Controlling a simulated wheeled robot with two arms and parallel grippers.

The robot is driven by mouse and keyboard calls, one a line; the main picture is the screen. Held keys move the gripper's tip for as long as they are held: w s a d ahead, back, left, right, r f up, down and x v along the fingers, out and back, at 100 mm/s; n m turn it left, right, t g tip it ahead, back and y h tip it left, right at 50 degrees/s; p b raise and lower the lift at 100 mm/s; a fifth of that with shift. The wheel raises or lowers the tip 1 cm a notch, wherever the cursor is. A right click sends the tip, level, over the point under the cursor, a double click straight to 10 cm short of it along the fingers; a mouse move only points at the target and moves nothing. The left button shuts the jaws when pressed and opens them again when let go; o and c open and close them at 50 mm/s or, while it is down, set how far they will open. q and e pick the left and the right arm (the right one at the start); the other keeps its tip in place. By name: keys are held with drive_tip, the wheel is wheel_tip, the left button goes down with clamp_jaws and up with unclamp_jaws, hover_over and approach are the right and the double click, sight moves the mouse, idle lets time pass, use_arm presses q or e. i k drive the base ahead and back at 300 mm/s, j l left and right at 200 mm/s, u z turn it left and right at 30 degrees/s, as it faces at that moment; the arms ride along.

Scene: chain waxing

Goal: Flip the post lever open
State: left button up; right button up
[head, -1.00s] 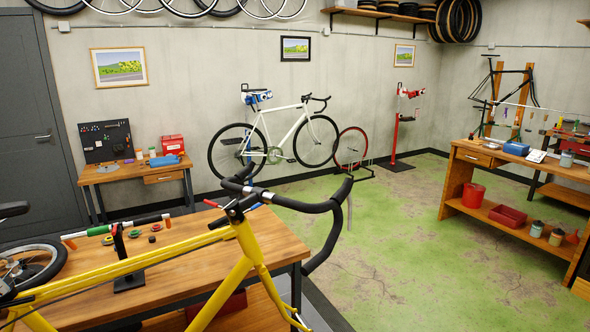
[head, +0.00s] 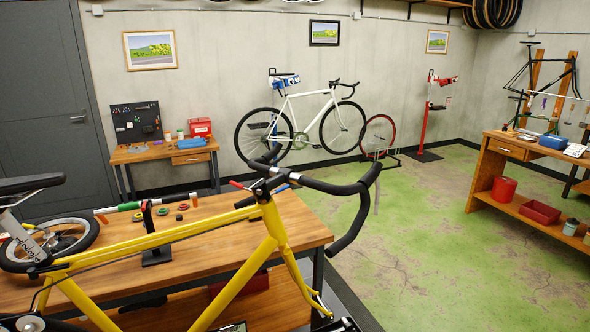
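I cannot make out a post lever for certain. A black upright post (head: 148,225) stands on a flat black base on the wooden workbench (head: 290,225), behind the yellow bike frame (head: 200,228). The yellow frame crosses in front of the post and hides part of it. A rod with green and white parts (head: 130,206) lies level near the post's top. Neither of my grippers can be made out in the head view.
The black handlebar (head: 350,238) rises over the bench's right end. A white bike (head: 300,118) hangs by the back wall, near a red stand (head: 428,120). A second bench (head: 500,148) is at right. Green floor (head: 420,225) between them is clear.

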sight(33, 273)
drive_tip(key=j+u, duration=0.15)
drive_tip(key=u, duration=1.3)
drive_tip(key=k+j+z, duration=0.4)
drive_tip(key=i+l, duration=0.05)
drive_tip(key=i, duration=0.05)
